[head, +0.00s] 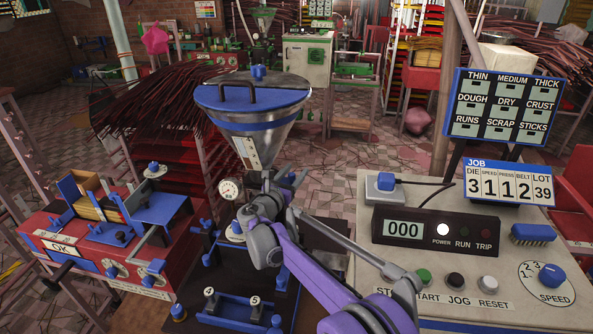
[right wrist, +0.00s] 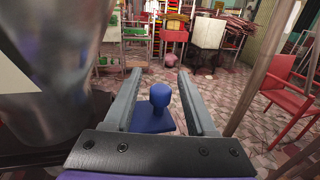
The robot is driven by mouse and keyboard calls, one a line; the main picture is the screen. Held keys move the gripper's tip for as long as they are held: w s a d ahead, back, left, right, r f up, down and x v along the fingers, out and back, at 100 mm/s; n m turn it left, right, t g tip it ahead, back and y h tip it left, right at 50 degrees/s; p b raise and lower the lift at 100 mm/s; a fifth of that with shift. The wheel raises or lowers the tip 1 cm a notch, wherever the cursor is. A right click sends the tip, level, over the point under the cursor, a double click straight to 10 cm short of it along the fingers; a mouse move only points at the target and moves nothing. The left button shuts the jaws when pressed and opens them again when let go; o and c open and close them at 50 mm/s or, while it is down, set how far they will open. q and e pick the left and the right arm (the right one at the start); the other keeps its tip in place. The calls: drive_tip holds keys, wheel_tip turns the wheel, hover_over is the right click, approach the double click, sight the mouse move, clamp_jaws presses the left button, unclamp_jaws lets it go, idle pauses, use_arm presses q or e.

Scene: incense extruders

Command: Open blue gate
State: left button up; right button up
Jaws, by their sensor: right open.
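A blue knob (right wrist: 160,97) on a flat blue plate (right wrist: 152,121) shows in the right wrist view, probably the blue gate's handle. My right gripper (right wrist: 159,76) is open, with one grey finger on each side of the knob. I see a gap on both sides and no contact. In the head view my right gripper (head: 285,181) is beside the lower part of the steel hopper (head: 266,140), and my purple arm hides much of that spot. The hopper has a blue lid (head: 235,95). My left gripper is not in view.
A control panel (head: 430,206) with buttons stands at the right, below a job board (head: 507,180). A red machine (head: 75,240) with blue fittings is at the left. A gauge (head: 230,189) sits by the hopper. A red chair (right wrist: 282,93) stands on open tiled floor.

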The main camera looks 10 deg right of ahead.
drive_tip(key=shift+w+d, duration=0.5)
drive_tip(key=shift+w, duration=0.05)
clamp_jaws()
idle(1.1)
